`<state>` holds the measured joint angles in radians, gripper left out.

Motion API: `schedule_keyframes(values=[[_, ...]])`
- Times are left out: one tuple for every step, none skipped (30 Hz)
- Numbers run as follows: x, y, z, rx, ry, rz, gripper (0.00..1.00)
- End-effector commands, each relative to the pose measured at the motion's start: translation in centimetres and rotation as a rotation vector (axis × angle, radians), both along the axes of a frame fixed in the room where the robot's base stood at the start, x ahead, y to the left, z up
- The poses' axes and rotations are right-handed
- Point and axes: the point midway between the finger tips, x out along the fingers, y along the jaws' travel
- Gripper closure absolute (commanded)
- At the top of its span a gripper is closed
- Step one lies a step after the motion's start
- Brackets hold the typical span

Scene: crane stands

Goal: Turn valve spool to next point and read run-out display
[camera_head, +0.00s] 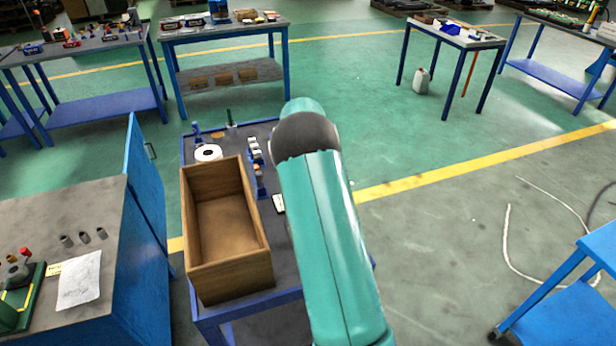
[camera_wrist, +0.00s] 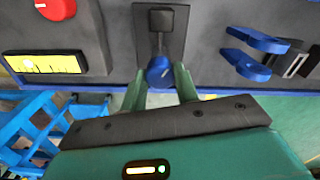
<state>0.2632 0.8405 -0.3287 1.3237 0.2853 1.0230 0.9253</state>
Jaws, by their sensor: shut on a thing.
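In the wrist view my gripper (camera_wrist: 161,80) has its two teal fingers on either side of a blue round knob (camera_wrist: 158,70), shut on it. The knob sits below a small dark block (camera_wrist: 161,21) on a dark plate. To the left is a yellow-lit display (camera_wrist: 46,64) with small dark marks; I cannot read a value on it. I cannot make out a valve spool for certain. In the head view my arm covers the gripper and the right part of the blue-framed work table (camera_head: 232,305).
A red knob (camera_wrist: 56,8) is above the display, and blue forked brackets (camera_wrist: 250,55) stand to the right. In the head view, an open wooden box (camera_head: 228,272) and a white ring (camera_head: 208,153) are on the table. A blue cabinet (camera_head: 146,220) stands close on the left.

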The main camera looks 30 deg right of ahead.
Motion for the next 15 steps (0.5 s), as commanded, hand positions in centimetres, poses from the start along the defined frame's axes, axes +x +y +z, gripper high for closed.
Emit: schedule_keyframes(values=[[-0.03,0.06,-0.08,0.001,0.002,0.001,0.93],[-0.03,0.06,-0.09,0.001,0.002,0.001,0.64],[-0.03,0.06,-0.09,0.001,0.002,0.001,0.56],[-0.03,0.06,-0.08,0.001,0.002,0.001,0.50],[-0.03,0.06,-0.08,0.001,0.001,0.001,0.48],[-0.02,0.05,-0.07,0.001,0.001,0.001,0.48],[-0.02,0.05,-0.06,0.001,0.001,0.001,0.48],[-0.02,0.04,-0.05,0.001,0.001,0.001,0.48],[-0.01,0.04,-0.05,0.001,0.001,0.001,0.48],[-0.01,0.04,-0.04,0.001,0.001,0.001,0.48],[-0.01,0.03,-0.04,0.001,0.001,0.001,0.48],[-0.01,0.03,-0.01,0.001,0.000,0.001,0.48],[0.00,0.02,0.04,0.000,0.000,0.001,0.48],[0.01,0.02,0.14,0.000,0.000,0.001,0.48],[0.03,0.01,0.37,0.000,-0.001,0.001,0.48]])
